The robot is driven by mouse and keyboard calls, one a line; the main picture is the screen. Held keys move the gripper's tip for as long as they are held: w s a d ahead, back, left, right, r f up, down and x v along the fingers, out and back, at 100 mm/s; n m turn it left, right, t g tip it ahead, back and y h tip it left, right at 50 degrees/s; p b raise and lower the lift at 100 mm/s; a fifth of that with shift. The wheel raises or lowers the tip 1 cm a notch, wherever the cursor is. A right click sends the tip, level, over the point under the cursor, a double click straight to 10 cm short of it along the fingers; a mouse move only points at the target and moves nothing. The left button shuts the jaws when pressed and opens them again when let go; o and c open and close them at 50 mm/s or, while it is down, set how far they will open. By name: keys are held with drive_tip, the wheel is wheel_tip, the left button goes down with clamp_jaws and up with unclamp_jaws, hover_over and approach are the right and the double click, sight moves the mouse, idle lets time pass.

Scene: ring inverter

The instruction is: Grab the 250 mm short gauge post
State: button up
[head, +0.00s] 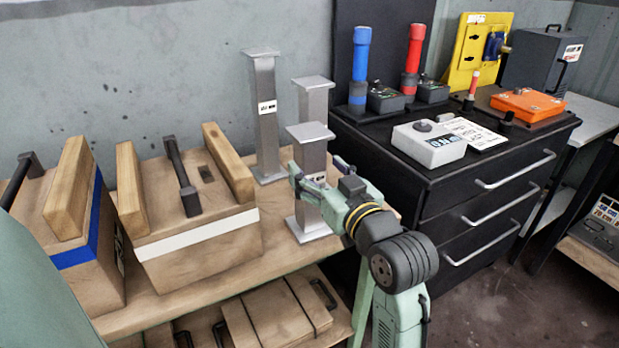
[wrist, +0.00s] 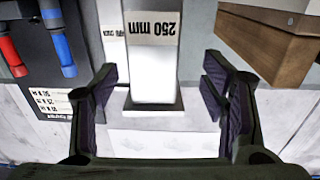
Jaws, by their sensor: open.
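The 250 mm short gauge post is the front grey metal post (head: 312,150) on the wooden bench, upright with a square cap and foot. In the wrist view the post (wrist: 153,70) shows its "250 mm" label upside down. My gripper (head: 318,182) is open at the post's upper half, hiding part of its shaft in the head view. In the wrist view the post appears between the two spread fingers of my gripper (wrist: 160,85), with room on both sides. I cannot tell how deep it lies between them.
A tall post (head: 265,125) and another post (head: 314,98) stand behind. A wooden box with a white stripe (head: 195,235) stands to the left, another with a blue stripe (head: 75,250) beyond it. A black drawer cabinet (head: 450,190) with torches stands to the right.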

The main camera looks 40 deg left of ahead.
sight(316, 165)
drive_tip(key=shift+w+f+p+x, duration=0.15)
drive_tip(key=shift+p+x, duration=0.3)
drive_tip(key=shift+x, duration=0.9)
drive_tip(key=shift+w+f+p+x, duration=0.15)
drive_tip(key=shift+p+x, duration=0.25)
drive_tip(key=shift+x, duration=1)
drive_tip(key=shift+d, duration=0.2)
drive_tip(key=shift+c, duration=0.2)
clamp_jaws()
drive_tip(key=shift+r, duration=0.1)
